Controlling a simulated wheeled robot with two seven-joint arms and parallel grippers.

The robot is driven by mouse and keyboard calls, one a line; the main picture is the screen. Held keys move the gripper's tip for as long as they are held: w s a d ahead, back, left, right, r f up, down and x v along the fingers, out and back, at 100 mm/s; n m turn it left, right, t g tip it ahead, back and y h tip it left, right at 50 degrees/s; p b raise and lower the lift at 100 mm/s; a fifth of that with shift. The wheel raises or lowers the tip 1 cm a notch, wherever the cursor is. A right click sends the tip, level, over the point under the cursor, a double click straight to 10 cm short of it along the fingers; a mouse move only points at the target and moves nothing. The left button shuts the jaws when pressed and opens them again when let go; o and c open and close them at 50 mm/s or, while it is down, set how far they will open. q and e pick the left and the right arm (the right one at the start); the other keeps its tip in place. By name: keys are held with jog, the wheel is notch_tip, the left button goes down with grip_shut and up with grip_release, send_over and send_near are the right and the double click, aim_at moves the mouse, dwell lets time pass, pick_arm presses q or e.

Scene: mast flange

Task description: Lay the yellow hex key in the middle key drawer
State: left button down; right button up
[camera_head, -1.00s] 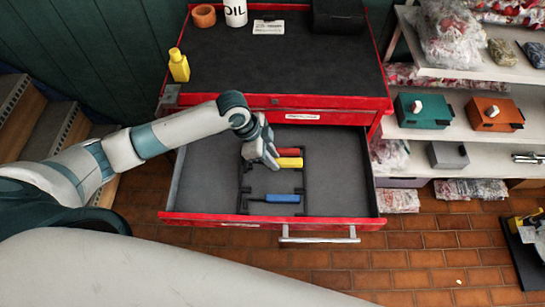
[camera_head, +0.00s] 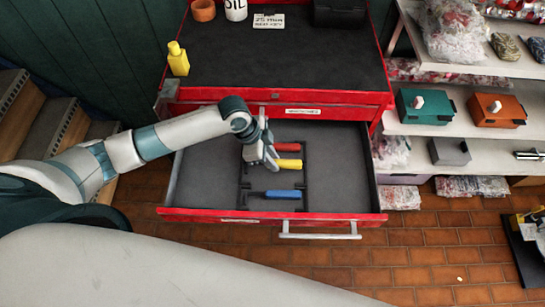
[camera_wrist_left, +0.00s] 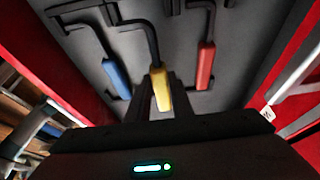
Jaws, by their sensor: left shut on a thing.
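The yellow hex key (camera_head: 289,164) is over the floor of the open drawer (camera_head: 342,180), between the red and blue keys. My left gripper (camera_head: 270,162) reaches down into the drawer and is shut on its yellow handle. In the left wrist view the yellow handle (camera_wrist_left: 160,88) sits between the fingers, its bent black shank pointing away. Whether the key touches the drawer floor I cannot tell. The red key (camera_head: 288,147) lies behind it and the blue key (camera_head: 283,194) in front. My right gripper is out of view.
Black dividers (camera_head: 306,165) stand around the keys. The drawer's right part is bare. The red cabinet's top (camera_head: 270,60) carries a yellow bottle (camera_head: 178,60) and an oil can (camera_head: 236,10). Shelves with a green box (camera_head: 424,106) and an orange box (camera_head: 496,110) stand at right.

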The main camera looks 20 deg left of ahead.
pick_arm(q)
jog(key=shift+f+b, duration=0.55)
jog(key=shift+f, duration=1.25)
jog(key=c, duration=1.5)
grip_release()
jog(key=shift+b+v, duration=0.5)
jog(key=shift+v, duration=0.3)
jog(key=b+v, duration=0.3)
jog(key=v, duration=1.2)
jog(key=shift+a+r, duration=0.15)
jog(key=shift+r, duration=0.2)
